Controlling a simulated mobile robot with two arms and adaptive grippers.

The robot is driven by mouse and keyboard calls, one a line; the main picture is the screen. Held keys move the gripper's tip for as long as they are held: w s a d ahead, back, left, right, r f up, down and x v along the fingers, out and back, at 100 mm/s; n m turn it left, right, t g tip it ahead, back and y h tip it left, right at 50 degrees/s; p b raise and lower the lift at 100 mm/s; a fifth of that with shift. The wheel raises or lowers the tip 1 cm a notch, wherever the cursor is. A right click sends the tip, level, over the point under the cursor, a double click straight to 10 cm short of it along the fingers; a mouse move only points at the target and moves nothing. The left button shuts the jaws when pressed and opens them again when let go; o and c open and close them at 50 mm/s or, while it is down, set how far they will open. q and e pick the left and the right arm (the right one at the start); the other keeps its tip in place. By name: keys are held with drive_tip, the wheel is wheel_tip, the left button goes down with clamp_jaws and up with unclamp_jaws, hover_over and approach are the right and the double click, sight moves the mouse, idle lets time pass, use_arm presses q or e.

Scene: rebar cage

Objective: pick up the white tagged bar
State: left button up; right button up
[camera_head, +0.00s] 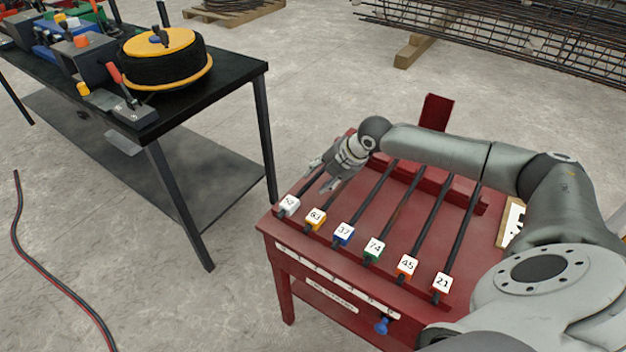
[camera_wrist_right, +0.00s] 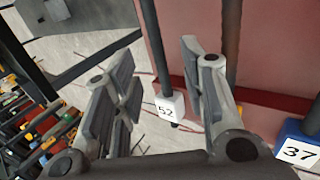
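The white tagged bar is a dark bar with a white tag reading 52 (camera_head: 289,205), lying at the left end of a row of bars on the red table (camera_head: 330,255). In the right wrist view its white tag (camera_wrist_right: 169,108) and dark shaft (camera_wrist_right: 155,45) appear between my fingers. My right gripper (camera_head: 322,180) is open, over the far-left part of the table, just beyond the tag along the bar. Both fingers (camera_wrist_right: 155,80) show apart in the right wrist view, with no visible grip. My left gripper is not in view.
Bars tagged yellow 63 (camera_head: 315,218), blue 37 (camera_head: 343,233), green 74 (camera_head: 374,249), orange 45 (camera_head: 405,266) and 21 (camera_head: 441,285) lie to the right. A black workbench (camera_head: 235,90) with a cable reel (camera_head: 165,60) stands left. Floor between is clear.

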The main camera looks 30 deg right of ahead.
sight(311, 182)
drive_tip(key=x, duration=0.4)
drive_tip(key=shift+w+d+r, duration=0.1)
drive_tip(key=shift+w, duration=0.1)
drive_tip(key=shift+w+f, duration=0.15)
drive_tip(key=shift+f, duration=0.1)
drive_tip(key=shift+c, duration=1.2)
clamp_jaws()
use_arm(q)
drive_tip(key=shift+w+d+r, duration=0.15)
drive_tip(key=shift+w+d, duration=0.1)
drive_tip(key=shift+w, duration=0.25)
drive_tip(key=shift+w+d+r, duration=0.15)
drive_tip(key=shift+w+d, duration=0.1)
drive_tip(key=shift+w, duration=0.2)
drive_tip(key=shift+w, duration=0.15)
use_arm(e)
drive_tip(key=shift+r, duration=0.1)
